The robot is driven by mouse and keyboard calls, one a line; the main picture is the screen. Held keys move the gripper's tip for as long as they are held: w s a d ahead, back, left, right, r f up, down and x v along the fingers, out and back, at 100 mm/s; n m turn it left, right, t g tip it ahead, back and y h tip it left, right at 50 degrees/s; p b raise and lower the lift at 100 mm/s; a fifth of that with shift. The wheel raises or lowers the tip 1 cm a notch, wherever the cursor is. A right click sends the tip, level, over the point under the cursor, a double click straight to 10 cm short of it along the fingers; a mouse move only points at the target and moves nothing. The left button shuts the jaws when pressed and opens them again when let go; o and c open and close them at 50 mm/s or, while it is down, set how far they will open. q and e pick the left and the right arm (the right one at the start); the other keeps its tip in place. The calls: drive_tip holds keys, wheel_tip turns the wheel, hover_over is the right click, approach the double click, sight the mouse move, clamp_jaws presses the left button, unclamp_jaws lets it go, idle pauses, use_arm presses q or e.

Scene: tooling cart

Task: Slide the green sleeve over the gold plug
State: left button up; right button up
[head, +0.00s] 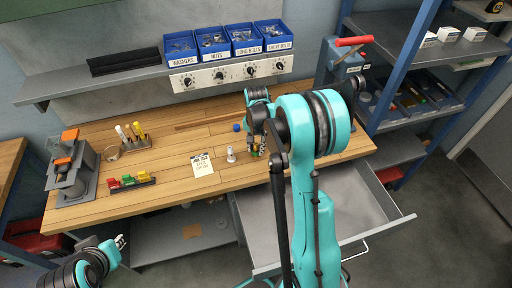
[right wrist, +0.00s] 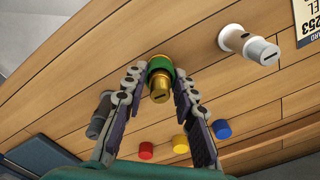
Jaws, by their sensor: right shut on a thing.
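The green sleeve (right wrist: 158,64) sits around the gold plug (right wrist: 160,89) in the right wrist view. The plug's slotted gold end sticks out of the sleeve towards the camera. My right gripper (right wrist: 159,75) has its fingertips against the two sides of the green sleeve and is shut on it. The plug's foot is hidden behind the sleeve. In the head view my right gripper (head: 257,150) is low over the bench, mostly covered by my right arm. My left gripper (head: 121,242) is off the bench's front edge at the lower left, too small to read its jaws.
A white plug (right wrist: 245,44) stands beside the gold one. Red (right wrist: 146,150), yellow (right wrist: 180,143) and blue (right wrist: 222,128) round pieces lie on the bench. A note card (head: 202,165) lies left of the white plug. An open drawer (head: 340,205) juts out in front.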

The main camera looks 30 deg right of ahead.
drive_tip(key=shift+f+b, duration=0.25)
drive_tip(key=shift+b, duration=0.05)
idle(0.5)
drive_tip(key=o, duration=1.3)
drive_tip(key=shift+r, duration=0.1)
drive_tip(key=shift+r+p, duration=4.8)
drive_tip(key=shift+r, duration=2.4)
